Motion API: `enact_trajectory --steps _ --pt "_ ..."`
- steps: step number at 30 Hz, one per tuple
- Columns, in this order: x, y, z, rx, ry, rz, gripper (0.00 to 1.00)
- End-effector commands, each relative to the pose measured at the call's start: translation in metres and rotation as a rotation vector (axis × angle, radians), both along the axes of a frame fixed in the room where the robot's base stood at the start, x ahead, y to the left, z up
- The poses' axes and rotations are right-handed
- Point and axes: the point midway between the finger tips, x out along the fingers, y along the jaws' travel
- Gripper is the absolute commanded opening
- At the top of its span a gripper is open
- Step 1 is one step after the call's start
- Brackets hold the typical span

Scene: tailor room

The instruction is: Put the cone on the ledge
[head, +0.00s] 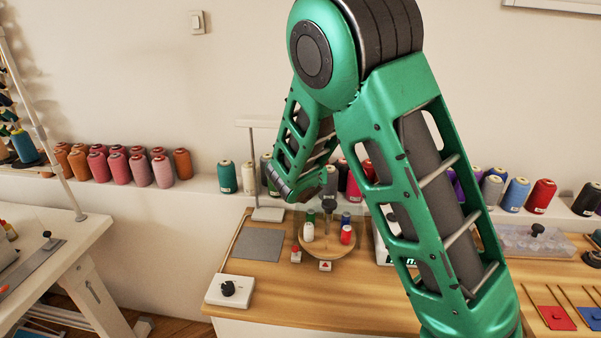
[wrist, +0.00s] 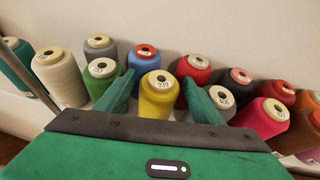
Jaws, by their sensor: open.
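Several thread cones stand on the white ledge (head: 200,186) along the wall; the task's cone is not singled out. In the wrist view, my gripper (wrist: 160,82) is open, with its green fingers wide apart and nothing clamped. A yellow cone (wrist: 157,101) shows upright between the fingers, its lower part hidden by my gripper body. I cannot tell what it stands on. A green cone (wrist: 102,69) and a grey cone (wrist: 221,97) are partly hidden by the fingers. A blue cone (wrist: 146,58) and a red cone (wrist: 193,68) stand behind. In the head view, my arm hides the yellow cone.
Below the ledge, a round wooden board (head: 313,254) holds small spools, including a red one (head: 346,235). A grey mat (head: 258,244) and a white box with a black knob (head: 229,290) lie left of it. A thin stand (head: 253,170) rises beside the mat.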

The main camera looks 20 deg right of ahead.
Motion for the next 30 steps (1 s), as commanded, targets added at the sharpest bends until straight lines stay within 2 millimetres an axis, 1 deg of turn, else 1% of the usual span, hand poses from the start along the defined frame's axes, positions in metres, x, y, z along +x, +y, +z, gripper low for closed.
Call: enact_trajectory --steps 2,5,15,18,21,24,30 --pt "-0.003 0.001 0.003 0.000 -0.001 0.000 0.62" --pt "-0.014 0.004 0.008 0.001 -0.003 0.000 0.62" --pt "-0.073 0.020 0.033 0.003 -0.002 0.002 0.62" --pt "-0.087 0.024 0.039 0.002 -0.002 0.002 0.62" --pt "-0.097 0.026 0.043 0.001 -0.001 0.001 0.62" --pt "-0.103 0.027 0.047 0.000 -0.003 0.000 0.62" --pt "-0.107 0.028 0.048 -0.001 -0.002 -0.001 0.62"
